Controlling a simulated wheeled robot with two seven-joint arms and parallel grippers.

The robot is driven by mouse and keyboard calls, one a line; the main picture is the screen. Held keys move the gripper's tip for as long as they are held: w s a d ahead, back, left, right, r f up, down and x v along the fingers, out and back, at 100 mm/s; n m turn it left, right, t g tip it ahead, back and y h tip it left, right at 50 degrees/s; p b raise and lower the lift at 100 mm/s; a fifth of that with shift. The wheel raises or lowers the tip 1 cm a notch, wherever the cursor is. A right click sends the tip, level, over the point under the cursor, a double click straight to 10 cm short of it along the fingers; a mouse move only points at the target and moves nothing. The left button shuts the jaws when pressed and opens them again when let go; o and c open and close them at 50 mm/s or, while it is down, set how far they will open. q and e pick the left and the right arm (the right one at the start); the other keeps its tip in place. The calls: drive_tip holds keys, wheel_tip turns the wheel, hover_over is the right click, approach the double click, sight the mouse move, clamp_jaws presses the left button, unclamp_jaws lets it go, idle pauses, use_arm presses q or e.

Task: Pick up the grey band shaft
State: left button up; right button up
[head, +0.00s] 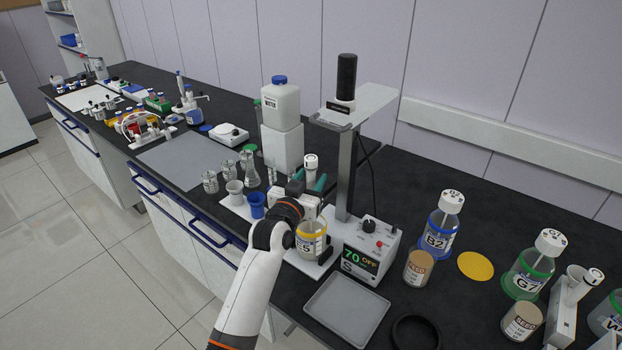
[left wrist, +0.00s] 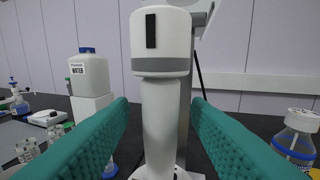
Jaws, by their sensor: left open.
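The grey band shaft (left wrist: 160,65) is a white upright piece with a wide head, a grey band below it and a narrower stem. In the head view its white top (head: 310,162) shows beside the stand's column, and its lower part is hidden by my gripper. My left gripper (head: 309,184) is open, with one teal finger on each side of the shaft. In the left wrist view the fingers (left wrist: 160,106) flank the stem with visible gaps, just below the grey band. The stem's lower end lies at the bottom edge of that view. My right gripper is not in view.
The stand (head: 349,170) with its control box (head: 366,247) rises close behind the shaft. A yellow-ringed jar (head: 311,240) sits below my wrist. A white water bottle (head: 280,105) stands on a block to the left. A grey tray (head: 346,309) lies in front.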

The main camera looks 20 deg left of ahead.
use_arm(q)
drive_tip(key=shift+w, duration=0.5)
clamp_jaws()
wheel_tip(320, 180, up, 20)
drive_tip(key=b, duration=0.1)
idle(0.8)
